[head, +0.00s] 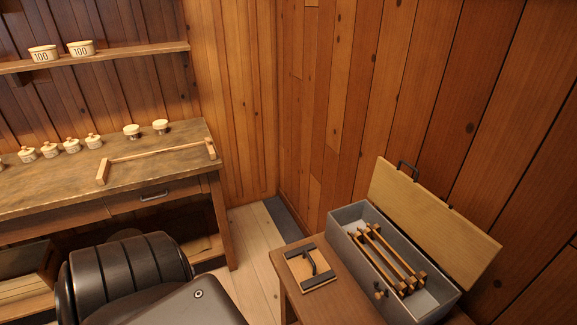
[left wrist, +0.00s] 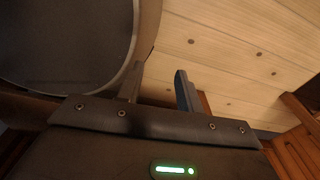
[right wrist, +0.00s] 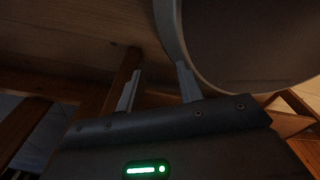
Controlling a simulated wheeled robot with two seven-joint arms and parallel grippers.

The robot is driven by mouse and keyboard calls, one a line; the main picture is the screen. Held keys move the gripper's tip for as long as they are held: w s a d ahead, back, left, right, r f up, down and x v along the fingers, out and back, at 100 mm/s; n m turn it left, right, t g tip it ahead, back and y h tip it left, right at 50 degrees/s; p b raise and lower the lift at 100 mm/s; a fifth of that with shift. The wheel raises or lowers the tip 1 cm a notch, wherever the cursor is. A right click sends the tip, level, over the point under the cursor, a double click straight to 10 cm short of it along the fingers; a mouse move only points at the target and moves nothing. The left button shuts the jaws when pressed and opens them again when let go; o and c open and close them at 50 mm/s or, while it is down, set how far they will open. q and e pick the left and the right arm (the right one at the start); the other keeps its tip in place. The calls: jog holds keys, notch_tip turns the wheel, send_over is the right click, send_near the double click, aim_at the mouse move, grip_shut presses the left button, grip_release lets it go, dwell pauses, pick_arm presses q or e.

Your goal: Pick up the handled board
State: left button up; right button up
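The handled board (head: 312,267) is a small tan square with dark strips along two opposite edges and a dark curved handle across its middle. It lies flat on the wooden side table at the lower middle right of the head view, left of a grey metal box. Neither gripper shows in the head view. My left gripper (left wrist: 158,88) is open and empty in the left wrist view, over pale floor planks. My right gripper (right wrist: 157,88) is open and empty in the right wrist view, near dark wooden furniture. The board shows in neither wrist view.
The grey box (head: 344,216) stands open with wooden spindles inside and its wooden lid (head: 435,215) raised behind. The side table (head: 345,301) has little bare room. A workbench (head: 60,190) with small pots (head: 72,146) and a wooden frame stands left. Open floor (head: 253,262) lies between.

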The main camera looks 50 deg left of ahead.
pick_arm(q)
jog(key=w+d+r+m+t+p, duration=0.1)
jog(key=w+r+p, duration=0.3)
jog(key=w+r, duration=0.55)
jog(key=w+d+r+p, duration=0.2)
jog(key=w+r+p, duration=0.1)
jog(key=w+r, duration=0.6)
notch_tip(320, 180, up, 30)
jog(key=m+t+y+p, duration=0.1)
jog(key=m+y+p, duration=0.5)
jog(key=m, duration=1.1)
send_over(310, 257)
jog(key=s+d+p, duration=0.2)
jog(key=s+d, duration=0.1)
jog(key=h, duration=0.2)
jog(key=b+x, duration=0.4)
jog(key=shift+w+f+b, duration=0.15)
jog(key=shift+f+b, duration=0.15)
jog(key=shift+f, duration=0.15)
jog(key=shift+w+a+f, duration=0.15)
jog(key=shift+w+f, duration=0.05)
jog(key=shift+f, duration=0.1)
jog(key=b+x, duration=0.2)
jog(key=x, duration=0.2)
jog(key=shift+f+b, duration=0.1)
jog(key=shift+b, duration=0.2)
jog(key=shift+w+a+f, duration=0.1)
jog(key=shift+w+f, duration=0.05)
jog(key=shift+f, duration=0.3)
jog(key=shift+r, duration=0.1)
